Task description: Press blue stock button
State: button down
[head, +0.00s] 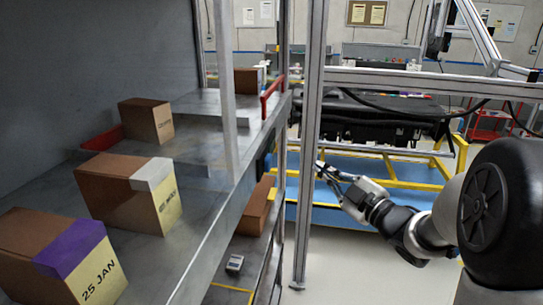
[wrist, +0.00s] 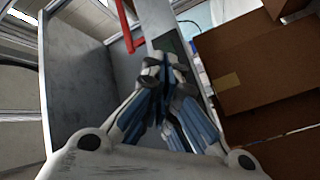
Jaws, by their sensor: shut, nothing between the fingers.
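I cannot make out a blue stock button in either view. My gripper (head: 322,170) is shut and empty, held in the air just right of the upright aluminium post in the head view. In the wrist view the closed fingertips (wrist: 166,66) point at a grey metal strip with a dark green patch (wrist: 168,44) just beyond them. I cannot tell whether they touch it. The fingers hide part of what lies behind them. A small pale device with a dark face (head: 235,263) lies on the lower shelf in the head view; its function is unclear.
The aluminium post (head: 308,150) stands between my gripper and the shelves. Labelled cardboard boxes (head: 62,262) stand on the upper grey shelf (head: 165,262). A brown box (head: 256,208) stands lower down. In the wrist view, large brown boxes (wrist: 258,62) are close on the right, and a red bar (wrist: 126,27) is at upper left.

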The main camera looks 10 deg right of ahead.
aim_at(269, 163)
jog(key=shift+s+a, duration=0.1)
jog(key=shift+s, duration=0.1)
jog(key=w+a, duration=0.3)
jog(key=a, duration=0.5)
jog(key=shift+a, duration=0.15)
jog(key=shift+a+b, duration=0.1)
jog(key=shift+b, duration=0.35)
dwell(1.1)
jog(key=shift+w+a, duration=0.1)
jog(key=shift+a, duration=0.2)
jog(key=shift+w+a+b, duration=0.15)
jog(key=shift+a+b, duration=0.3)
jog(key=shift+b, duration=0.15)
dwell(0.6)
jog(key=shift+d, duration=0.1)
jog(key=shift+s+d, duration=0.3)
jog(key=shift+d, duration=0.45)
